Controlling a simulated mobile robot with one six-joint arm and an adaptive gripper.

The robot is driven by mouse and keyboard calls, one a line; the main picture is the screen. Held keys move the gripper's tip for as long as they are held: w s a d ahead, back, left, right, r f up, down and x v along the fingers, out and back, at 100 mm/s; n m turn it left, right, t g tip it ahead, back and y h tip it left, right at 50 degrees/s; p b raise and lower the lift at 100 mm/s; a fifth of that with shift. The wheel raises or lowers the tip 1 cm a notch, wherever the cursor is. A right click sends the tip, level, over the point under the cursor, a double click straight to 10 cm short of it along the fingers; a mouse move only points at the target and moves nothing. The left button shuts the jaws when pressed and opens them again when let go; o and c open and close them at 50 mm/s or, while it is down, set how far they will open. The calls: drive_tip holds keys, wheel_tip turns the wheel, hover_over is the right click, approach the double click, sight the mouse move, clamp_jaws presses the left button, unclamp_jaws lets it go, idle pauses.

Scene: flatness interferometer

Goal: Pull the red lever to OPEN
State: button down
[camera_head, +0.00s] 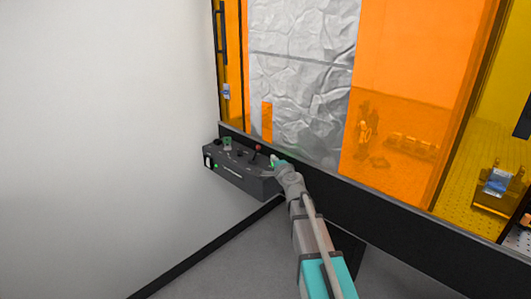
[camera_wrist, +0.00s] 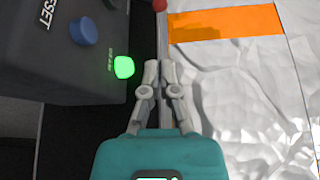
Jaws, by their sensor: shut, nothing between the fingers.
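The red lever has a red ball knob (camera_head: 258,148) on a dark shaft, on top of a dark control box (camera_head: 240,178) in the head view. In the wrist view the knob (camera_wrist: 160,5) is cut off at the top edge, ahead of the fingers. My gripper (camera_wrist: 160,68) is shut and empty, its fingertips pointing up the picture toward the lever. In the head view my gripper (camera_head: 277,162) is at the right end of the box, a little right of the lever. Contact with the lever cannot be told. No OPEN label is legible.
The box carries a lit green button (camera_wrist: 124,67), a blue button (camera_wrist: 83,32) by a RESET label, and other controls. An orange transparent window (camera_head: 410,100) with a crumpled silver sheet (camera_head: 300,100) stands behind. A white wall (camera_head: 100,120) is at left.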

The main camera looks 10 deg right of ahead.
sight(256, 153)
drive_tip(key=shift+w+a+f+b, duration=0.1)
drive_tip(key=shift+w+a, duration=0.1)
drive_tip(key=shift+w, duration=1.45)
drive_tip(key=shift+w+a+f+b, duration=0.1)
drive_tip(key=shift+w+a, duration=0.15)
drive_tip(key=shift+w, duration=1.35)
drive_tip(key=shift+w+a+f+b, duration=0.1)
drive_tip(key=shift+w+a, duration=0.1)
drive_tip(key=shift+w, duration=1.45)
drive_tip(key=shift+s+a+r+p, duration=0.5)
drive_tip(key=shift+a, duration=0.15)
drive_tip(key=shift+s+a+r, duration=0.1)
drive_tip(key=shift+s+a, duration=0.1)
drive_tip(key=shift+a, duration=0.05)
drive_tip(key=shift+s, duration=0.1)
